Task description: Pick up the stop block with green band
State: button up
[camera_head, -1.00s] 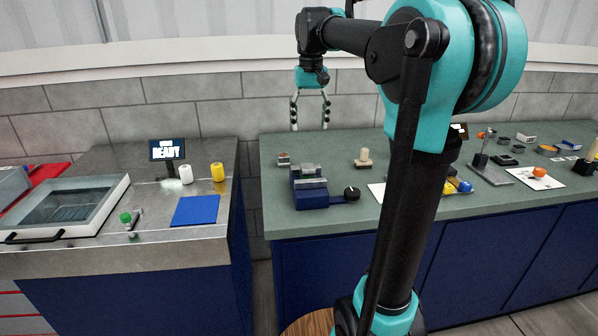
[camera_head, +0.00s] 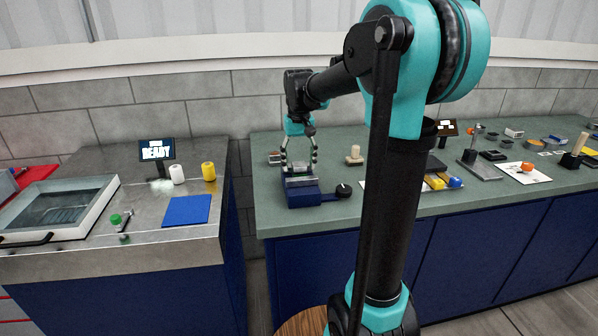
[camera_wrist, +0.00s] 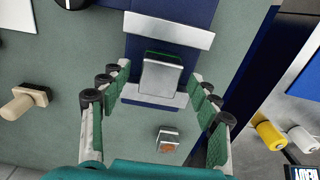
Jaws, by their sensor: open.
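In the wrist view, a grey metal block (camera_wrist: 161,78) with a green band along its far edge sits on the blue vise (camera_wrist: 180,53), close to a silver jaw. My gripper (camera_wrist: 160,74) is open, with one finger on each side of the block. I see gaps between both fingers and the block, so it is not held. In the head view my gripper (camera_head: 299,168) is pointed down over the blue vise (camera_head: 306,200), and its fingers partly hide the block there.
A small grey block with an orange-brown face (camera_wrist: 168,139) lies on the green bench near the vise; it also shows in the head view (camera_head: 274,158). A pale wooden peg-like piece (camera_head: 354,155) stands right of the vise. The vise has a black knob (camera_head: 343,190).

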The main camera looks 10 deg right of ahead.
jog(key=shift+f, duration=0.65)
jog(key=shift+c, duration=0.6)
grip_shut()
